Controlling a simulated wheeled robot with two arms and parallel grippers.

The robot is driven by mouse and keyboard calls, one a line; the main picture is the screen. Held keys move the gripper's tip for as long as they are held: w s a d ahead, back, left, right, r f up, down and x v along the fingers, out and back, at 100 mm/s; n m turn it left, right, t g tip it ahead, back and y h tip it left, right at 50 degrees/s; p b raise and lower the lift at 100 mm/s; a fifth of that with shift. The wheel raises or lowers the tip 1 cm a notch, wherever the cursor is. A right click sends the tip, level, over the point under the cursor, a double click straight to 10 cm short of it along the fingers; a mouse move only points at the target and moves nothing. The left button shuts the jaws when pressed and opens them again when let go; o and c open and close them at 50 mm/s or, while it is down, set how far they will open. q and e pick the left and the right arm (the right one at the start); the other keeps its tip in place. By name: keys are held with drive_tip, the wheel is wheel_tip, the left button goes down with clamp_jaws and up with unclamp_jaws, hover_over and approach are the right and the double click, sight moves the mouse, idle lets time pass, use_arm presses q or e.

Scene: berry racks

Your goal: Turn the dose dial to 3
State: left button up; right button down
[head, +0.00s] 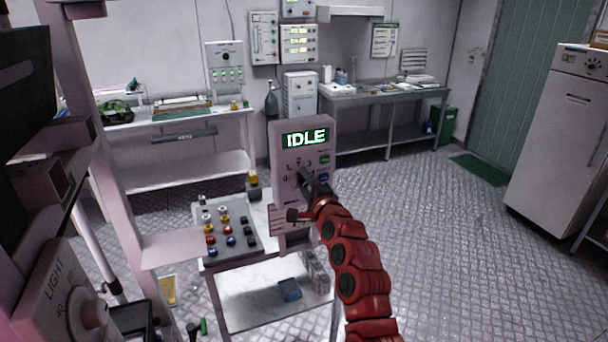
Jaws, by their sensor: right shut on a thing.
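A pale control box (288,136) stands upright on a small cart, with a lit screen (306,139) reading IDLE. My right gripper (306,178), on a red segmented arm from the lower right, is at the front of this box below the screen. It is shut on the dose dial there. The gripper hides most of the dial, and the marks around it are too small to read, so I cannot tell its setting. Small green and blue buttons (324,159) sit to the right of the dial. My left gripper is out of view.
A sloped panel with several coloured knobs (228,232) is left of the box on the cart. A pale frame with a LIGHT dial (92,314) stands close at the left. Benches (385,98) line the back wall, and a white cabinet (560,135) is at right. Open floor (440,210) lies between.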

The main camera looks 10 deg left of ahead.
idle(0.5)
drive_tip(key=c, duration=0.5)
unclamp_jaws()
drive_tip(key=shift+s+d, duration=0.1)
drive_tip(key=shift+s+d+f, duration=0.1)
drive_tip(key=shift+s, duration=0.1)
drive_tip(key=b+v, duration=0.4)
drive_tip(key=v, duration=1.2)
drive_tip(key=shift+s+d+b, duration=0.25)
drive_tip(key=shift+b, duration=0.15)
